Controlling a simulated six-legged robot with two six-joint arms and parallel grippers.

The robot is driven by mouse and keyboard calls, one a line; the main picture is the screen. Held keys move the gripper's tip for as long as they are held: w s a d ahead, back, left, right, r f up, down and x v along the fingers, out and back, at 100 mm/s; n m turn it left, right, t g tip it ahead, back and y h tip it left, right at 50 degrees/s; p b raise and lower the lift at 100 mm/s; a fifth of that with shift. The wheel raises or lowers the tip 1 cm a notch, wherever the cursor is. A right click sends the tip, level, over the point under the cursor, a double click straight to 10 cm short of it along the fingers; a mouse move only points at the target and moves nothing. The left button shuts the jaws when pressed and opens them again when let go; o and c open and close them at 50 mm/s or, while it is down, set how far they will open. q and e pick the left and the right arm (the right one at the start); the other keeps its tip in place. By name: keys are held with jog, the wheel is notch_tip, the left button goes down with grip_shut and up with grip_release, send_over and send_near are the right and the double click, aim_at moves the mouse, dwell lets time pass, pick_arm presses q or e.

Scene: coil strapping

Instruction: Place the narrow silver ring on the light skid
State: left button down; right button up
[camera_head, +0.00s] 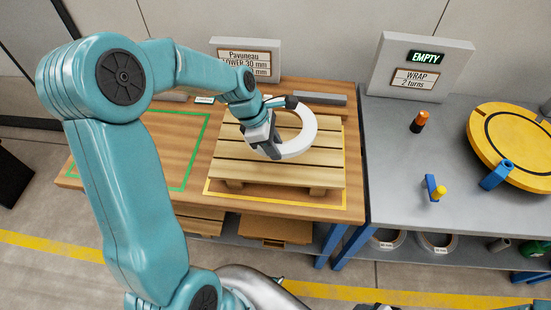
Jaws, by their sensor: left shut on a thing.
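The narrow silver ring (306,137) looks pale, almost white, and is over the right part of the light skid (232,166). My left gripper (273,148) is shut on the left side of the ring, and its fingers hide part of it. I cannot tell whether the ring touches the slats or hangs just above them. The light skid is a slatted wooden pallet on the wooden table, inside a yellow outline. My right gripper is not in view.
A green-outlined area (165,140) left of the skid is mostly clear, partly behind my left arm. A sign (247,58) and a grey bar (320,99) are behind the skid. The grey bench at right holds a yellow turntable (512,140), an orange-black item (419,122) and an EMPTY sign (422,65).

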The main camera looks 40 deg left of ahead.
aim_at(280, 168)
pick_arm(q)
jog(key=shift+w+f, duration=0.1)
jog(key=shift+f, duration=3.15)
jog(key=shift+f+b, duration=0.15)
jog(key=shift+b, duration=0.15)
jog(key=c, duration=0.8)
grip_release()
jog(key=shift+d, duration=0.1)
jog(key=shift+r, duration=0.25)
jog(key=v, duration=1.2)
jog(key=shift+f+p, duration=0.15)
jog(key=shift+p, duration=0.25)
